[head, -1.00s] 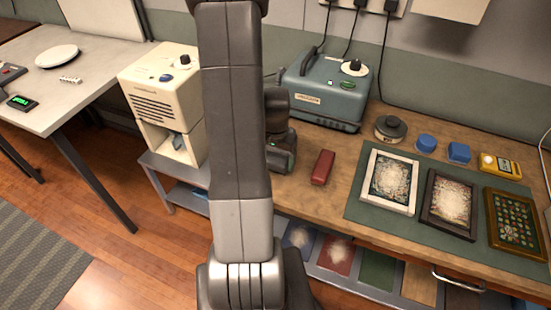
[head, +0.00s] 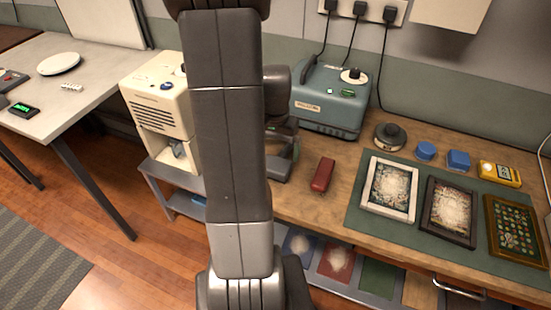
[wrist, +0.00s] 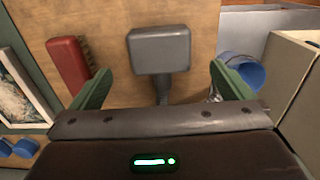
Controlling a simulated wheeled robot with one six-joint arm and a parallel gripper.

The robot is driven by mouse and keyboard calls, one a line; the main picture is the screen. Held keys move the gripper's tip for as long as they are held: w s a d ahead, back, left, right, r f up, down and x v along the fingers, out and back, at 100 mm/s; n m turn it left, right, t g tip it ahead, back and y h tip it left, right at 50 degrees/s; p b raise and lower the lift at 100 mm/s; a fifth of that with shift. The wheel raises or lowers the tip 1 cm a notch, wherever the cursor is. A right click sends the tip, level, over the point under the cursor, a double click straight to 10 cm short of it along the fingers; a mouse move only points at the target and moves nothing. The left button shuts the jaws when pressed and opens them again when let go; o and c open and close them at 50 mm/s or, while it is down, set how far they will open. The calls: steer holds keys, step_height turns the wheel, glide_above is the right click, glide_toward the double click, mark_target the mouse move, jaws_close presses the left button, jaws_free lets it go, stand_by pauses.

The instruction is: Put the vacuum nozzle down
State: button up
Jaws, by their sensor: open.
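The vacuum nozzle, a grey block with a rounded-corner flat head (wrist: 160,48) and a narrow neck, shows in the wrist view over the brown wooden bench top. My gripper (wrist: 160,82) is open, with one green finger on each side of the nozzle's neck. Gaps show between both fingers and the nozzle. The neck's lower end is hidden behind my gripper's body. In the head view my arm covers much of this area, and my gripper (head: 286,160) shows only partly, left of a red block (head: 322,174).
The red block also shows close to the left finger in the wrist view (wrist: 69,64). A blue-grey machine (head: 328,108) stands behind, a cream machine (head: 160,110) at left. Framed pictures (head: 388,190) lie on a green mat at right. A blue cup (wrist: 243,72) is near the right finger.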

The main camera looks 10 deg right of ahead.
mark_target(276, 164)
step_height(276, 164, up, 4)
steer(key=shift+f, duration=0.15)
stand_by(0.3)
step_height(276, 164, down, 12)
steer(key=shift+f, duration=0.15)
steer(key=shift+w+r, duration=0.1)
steer(key=shift+r, duration=0.8)
steer(key=shift+f, duration=0.1)
